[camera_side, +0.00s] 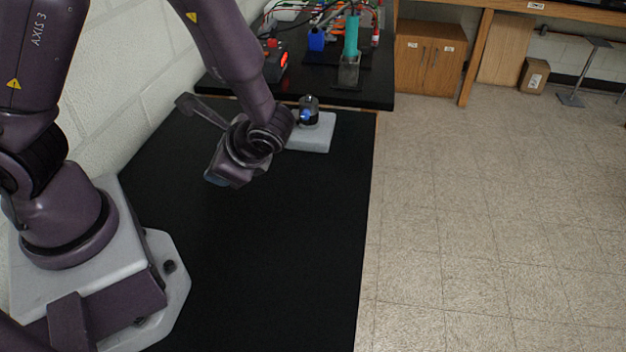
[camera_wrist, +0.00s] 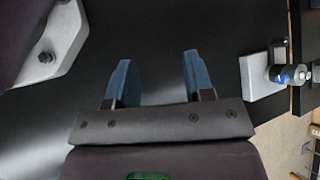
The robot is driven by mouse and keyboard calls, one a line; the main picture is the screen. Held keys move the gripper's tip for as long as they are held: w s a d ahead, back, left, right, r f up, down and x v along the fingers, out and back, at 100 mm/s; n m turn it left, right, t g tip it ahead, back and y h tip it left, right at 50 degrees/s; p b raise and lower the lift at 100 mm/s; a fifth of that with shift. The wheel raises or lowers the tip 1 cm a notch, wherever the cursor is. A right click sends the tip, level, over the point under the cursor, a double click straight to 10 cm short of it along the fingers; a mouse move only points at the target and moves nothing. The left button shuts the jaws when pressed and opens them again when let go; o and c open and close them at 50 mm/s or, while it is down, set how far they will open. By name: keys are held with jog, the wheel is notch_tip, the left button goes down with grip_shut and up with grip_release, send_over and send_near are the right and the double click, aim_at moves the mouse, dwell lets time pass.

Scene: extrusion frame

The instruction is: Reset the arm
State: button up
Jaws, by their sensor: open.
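My gripper (camera_wrist: 158,80) shows in the wrist view with its two blue fingers spread apart and nothing between them. Bare black tabletop lies beyond the fingertips. In the side view my gripper (camera_side: 217,182) hangs above the black table, left of its middle and clear of the surface. Its fingers are mostly hidden there by the wrist.
A pale block (camera_side: 312,136) with a dark cylinder and blue part (camera_side: 308,110) stands behind my gripper; it also shows in the wrist view (camera_wrist: 262,76). A cluttered bench (camera_side: 375,88) lies further back. A brick wall (camera_side: 140,70) borders the left. The front tabletop (camera_side: 270,270) is clear.

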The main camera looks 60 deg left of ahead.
jog(key=s+d+r+n+t+h, duration=0.1)
jog(key=r+n+t+h, duration=0.3)
jog(key=r, duration=0.6)
jog(key=s+d+r+n+t+h, duration=0.1)
jog(key=s+r+n+t+h, duration=0.2)
jog(key=r, duration=0.8)
jog(key=shift+s+d+n+t+h, duration=0.15)
jog(key=shift+d+n+t+h, duration=0.2)
jog(key=shift+n+t+h, duration=0.4)
jog(key=shift+o, duration=0.2)
